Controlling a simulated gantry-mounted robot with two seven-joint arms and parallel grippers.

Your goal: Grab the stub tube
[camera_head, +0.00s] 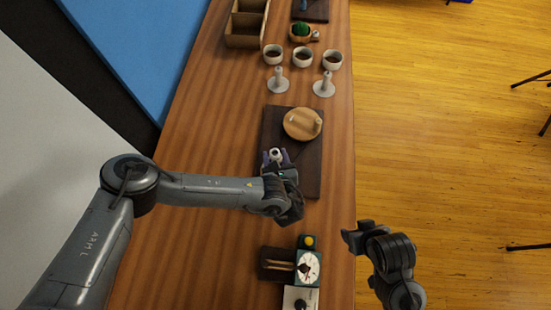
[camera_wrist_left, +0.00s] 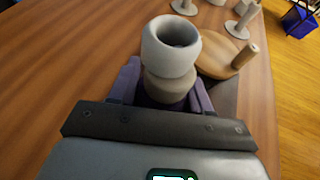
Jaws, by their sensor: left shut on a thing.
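The stub tube (camera_wrist_left: 172,48), a short pale grey piece with a rounded rim and a dark hollow top, stands upright between the purple fingers of my left gripper (camera_wrist_left: 160,92). A duller, tan-grey lower part shows under its rim. In the head view the tube (camera_head: 277,154) is small, at the tip of my left gripper (camera_head: 276,159), over the dark board (camera_head: 310,180). My left gripper is shut on it. Its lower end is hidden by the gripper. My right gripper (camera_head: 350,237) is empty-looking beside the table's right edge; its fingers are not clear.
A round wooden disc (camera_head: 296,127) with a short peg lies just beyond the tube. Two pale stands (camera_head: 324,86) and several cups (camera_head: 303,55) stand farther back. A wooden divided box (camera_head: 234,40) is at the back left. A dial device (camera_head: 309,266) sits nearer. The table's left side is clear.

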